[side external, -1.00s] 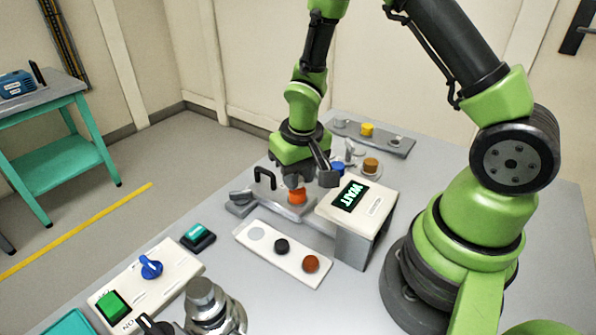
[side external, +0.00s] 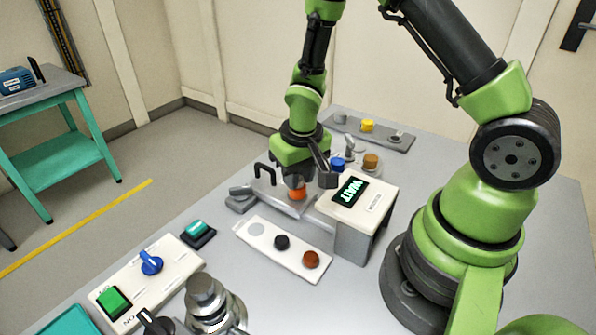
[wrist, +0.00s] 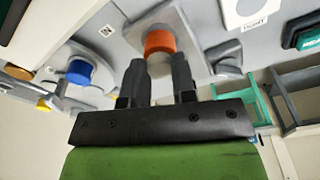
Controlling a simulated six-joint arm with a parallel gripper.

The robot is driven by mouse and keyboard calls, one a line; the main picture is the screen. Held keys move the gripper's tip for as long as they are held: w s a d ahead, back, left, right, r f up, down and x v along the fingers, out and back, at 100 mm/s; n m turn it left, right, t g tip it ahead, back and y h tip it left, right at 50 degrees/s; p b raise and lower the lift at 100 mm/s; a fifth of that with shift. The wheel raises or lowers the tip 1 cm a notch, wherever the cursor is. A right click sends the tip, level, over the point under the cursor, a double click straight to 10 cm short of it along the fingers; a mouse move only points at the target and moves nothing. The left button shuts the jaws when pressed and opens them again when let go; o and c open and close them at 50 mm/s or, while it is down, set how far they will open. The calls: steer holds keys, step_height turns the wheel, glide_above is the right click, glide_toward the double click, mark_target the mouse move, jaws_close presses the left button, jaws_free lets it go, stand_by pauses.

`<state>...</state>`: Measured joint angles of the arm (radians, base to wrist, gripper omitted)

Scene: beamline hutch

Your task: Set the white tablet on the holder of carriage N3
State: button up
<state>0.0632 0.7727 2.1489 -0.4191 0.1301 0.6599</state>
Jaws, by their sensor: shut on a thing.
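My gripper (side external: 305,181) points down over the orange cylindrical holder (side external: 297,192) of a grey carriage beside the display box. The orange holder (wrist: 160,42) lies directly beyond the fingertips in the wrist view. I cannot tell whether tablet and holder touch. A carriage label (wrist: 106,30) shows an N, but its number is not readable, so I cannot confirm N3.
The display box (side external: 357,198) reads WAIT, close right of my gripper. In front lies a white strip (side external: 268,239) with a pale circle, a black disc and a brown disc. Blue (side external: 337,163) and brown (side external: 371,161) cylinders stand behind. A control panel (side external: 140,286) is front left.

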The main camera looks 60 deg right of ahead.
steer(key=o, duration=1)
steer(key=s+a+r+t, duration=0.1)
steer(key=s+r, duration=0.2)
steer(key=r, duration=0.7)
steer(key=s+a+r+t, duration=0.1)
steer(key=s+r+t, duration=0.1)
steer(key=r, duration=0.7)
steer(key=s+a+r+t+y, duration=0.1)
steer(key=s+r, duration=0.1)
steer(key=s, duration=0.1)
steer(key=s+a+r+t, duration=0.1)
steer(key=s+r, duration=0.1)
steer(key=s, duration=0.1)
steer(key=s+a+r+t+y, duration=0.1)
steer(key=s+r, duration=0.1)
steer(key=s, duration=0.1)
steer(key=shift+a+y, duration=0.15)
steer(key=shift+y, duration=0.15)
